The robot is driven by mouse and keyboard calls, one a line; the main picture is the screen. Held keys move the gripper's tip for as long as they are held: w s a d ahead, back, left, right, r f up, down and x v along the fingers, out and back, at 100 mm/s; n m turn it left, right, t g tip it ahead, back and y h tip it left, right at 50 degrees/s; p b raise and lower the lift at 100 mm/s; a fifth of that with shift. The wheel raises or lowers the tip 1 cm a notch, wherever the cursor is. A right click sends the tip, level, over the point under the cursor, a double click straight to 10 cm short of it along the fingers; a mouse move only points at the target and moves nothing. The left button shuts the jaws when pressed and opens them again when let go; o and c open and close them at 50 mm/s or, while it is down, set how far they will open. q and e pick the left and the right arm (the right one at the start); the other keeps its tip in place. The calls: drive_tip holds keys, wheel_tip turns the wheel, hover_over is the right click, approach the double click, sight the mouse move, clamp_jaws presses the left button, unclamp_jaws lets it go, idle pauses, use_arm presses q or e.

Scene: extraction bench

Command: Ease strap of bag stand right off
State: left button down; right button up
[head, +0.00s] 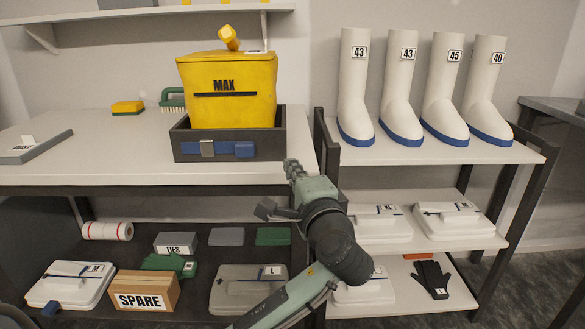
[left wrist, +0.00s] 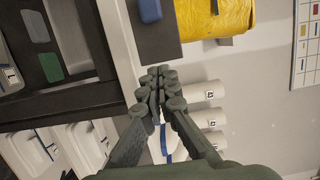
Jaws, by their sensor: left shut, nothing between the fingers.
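A blue strap (head: 225,149) with a grey buckle (head: 207,148) runs across the stand's front. The bag (left wrist: 222,16), stand (left wrist: 160,42) and strap end (left wrist: 150,10) also show in the left wrist view. My left gripper (head: 291,168) is shut and empty, just below and right of the stand, at the bench's front edge. Its closed fingers (left wrist: 160,80) are apart from the strap. My right gripper is out of view.
A rack (head: 540,155) with several white boots stands close on the right. Boxes and trays fill the shelf below the bench, including a SPARE box (head: 145,292). The bench top (head: 90,160) left of the stand is mostly clear.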

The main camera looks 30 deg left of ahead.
sight(248, 152)
use_arm(q)
drive_tip(key=x, duration=0.7)
drive_tip(key=shift+w+a, duration=0.2)
drive_tip(key=shift+s+a+f+p, duration=0.1)
drive_tip(key=shift+s+a+p, duration=0.15)
drive_tip(key=shift+a, duration=0.3)
drive_tip(key=shift+s+a+p, duration=0.15)
drive_tip(key=shift+s+a, duration=0.2)
drive_tip(key=shift+a, duration=0.2)
drive_tip(key=shift+s+a, duration=0.4)
drive_tip(key=shift+a, duration=0.2)
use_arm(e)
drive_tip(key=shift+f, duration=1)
use_arm(q)
drive_tip(key=shift+a, duration=0.1)
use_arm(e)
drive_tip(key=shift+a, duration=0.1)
use_arm(q)
drive_tip(key=shift+s+a+p, duration=0.2)
drive_tip(key=shift+s+a, duration=0.2)
drive_tip(key=shift+a, duration=0.2)
drive_tip(key=shift+s+a+p, duration=0.2)
drive_tip(key=shift+s+a, duration=0.25)
drive_tip(key=shift+a, duration=0.2)
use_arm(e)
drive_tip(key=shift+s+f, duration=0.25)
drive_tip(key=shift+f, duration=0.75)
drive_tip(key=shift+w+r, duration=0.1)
